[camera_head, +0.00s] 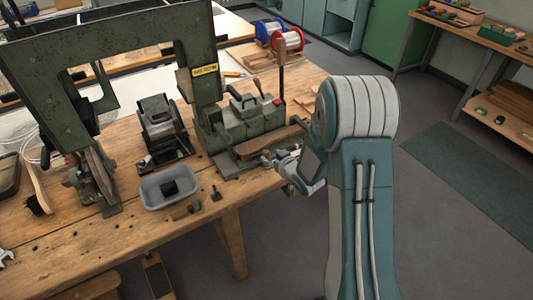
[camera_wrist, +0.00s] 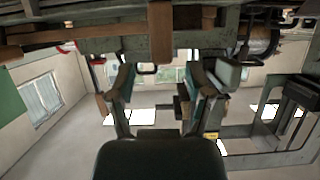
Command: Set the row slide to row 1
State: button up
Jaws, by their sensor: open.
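The green tufting machine (camera_head: 245,122) stands at the right end of the wooden bench, with an upright wooden-topped lever (camera_head: 281,65) and a long brown wooden piece (camera_head: 268,143) along its front. I cannot tell which part is the row slide, and no row marks are readable. My gripper (camera_head: 272,160) is at the machine's front right, close to the end of the brown piece; touching or apart is unclear. In the wrist view, which appears upside down, my gripper (camera_wrist: 161,75) is open, its fingers spread. A brown bar (camera_wrist: 160,32) shows between and beyond the fingertips.
A grey tray with a dark block (camera_head: 168,188), a black device (camera_head: 160,128) and a brush (camera_head: 37,187) sit on the bench. A tall green frame (camera_head: 205,50) rises behind. Red and blue spools (camera_head: 288,41) stand at the back.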

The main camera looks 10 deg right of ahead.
aim_at(268, 154)
jog(key=x, duration=0.2)
jog(key=shift+w+a+f, duration=0.15)
jog(key=shift+w+a, duration=0.1)
jog(key=shift+a, duration=0.05)
jog(key=shift+w+a+f, duration=0.1)
jog(key=shift+w+f, duration=0.1)
jog(key=shift+w, duration=0.3)
